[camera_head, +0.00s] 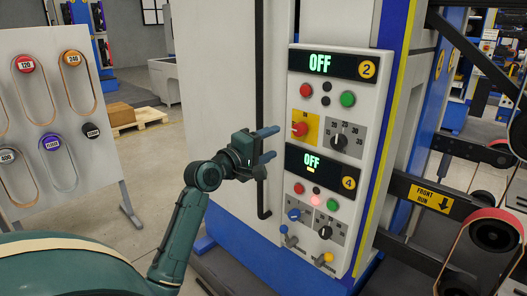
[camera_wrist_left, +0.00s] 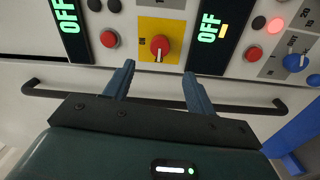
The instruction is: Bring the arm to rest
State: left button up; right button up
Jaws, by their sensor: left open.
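My left arm (camera_head: 178,238) comes in from the lower left in the head view. Its left gripper (camera_head: 268,144) is raised in front of the control cabinet, left of the control panel. The two blue-grey fingers are spread apart with nothing between them. In the left wrist view the open left gripper (camera_wrist_left: 158,70) points at the panel, with the red knob on its yellow plate (camera_wrist_left: 160,47) showing beyond the fingertips. Both displays (camera_head: 320,64) read OFF. My right gripper does not show in either view.
The cabinet's dark handle bar (camera_head: 260,190) runs close beside the gripper and crosses behind the fingers in the wrist view. A white board with belts (camera_head: 90,150) stands at the left. A belt machine (camera_head: 490,235) is at the right. The floor between board and cabinet looks clear.

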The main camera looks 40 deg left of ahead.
pick_arm(q)
jog(key=shift+s, duration=1)
jog(key=s+d+f+m+g, duration=0.25)
jog(key=d+f+m, duration=0.2)
jog(key=f, duration=0.75)
jog(key=s+d+f+m+g, duration=0.25)
jog(key=d+f, duration=0.35)
jog(key=f, duration=0.5)
jog(key=s+d+f+m+g+h, duration=0.1)
jog(key=s+d+f+m+g, duration=0.2)
jog(key=s+d+f+m, duration=0.8)
jog(key=s+d+f, duration=0.4)
jog(key=s, duration=0.3)
jog(key=shift+s+d+f+h, duration=0.15)
jog(key=shift+d+f+h, duration=0.15)
jog(key=shift+h, duration=0.1)
